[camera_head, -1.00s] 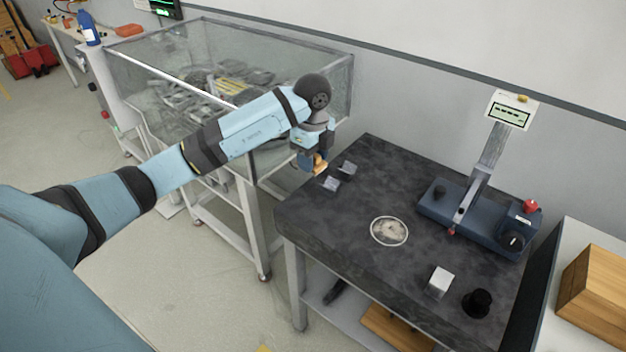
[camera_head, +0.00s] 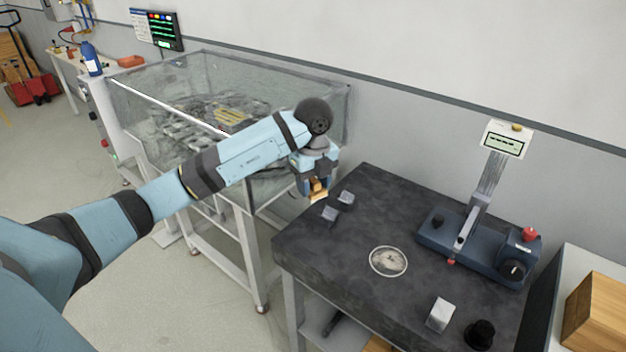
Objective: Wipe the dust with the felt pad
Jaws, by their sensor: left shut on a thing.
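My left gripper (camera_head: 316,181) is shut on a small tan-orange piece (camera_head: 318,195), which looks like the felt pad. It is held near the table's back left corner, beside two small grey blocks, and appears to be above the surface; the exact gap is unclear. A pale, mottled patch that may be the dust (camera_head: 387,262) lies inside a thin white ring on the dark stone table (camera_head: 345,250). The gripper is up and left of this patch, well apart from it. My right gripper is out of view.
Small grey blocks (camera_head: 346,198) (camera_head: 330,214) stand near the gripper. A blue measuring device (camera_head: 475,248) with a display stands at the right. A silver block (camera_head: 440,314) and black knob (camera_head: 480,334) are in front. A glass-walled case (camera_head: 165,130) stands left.

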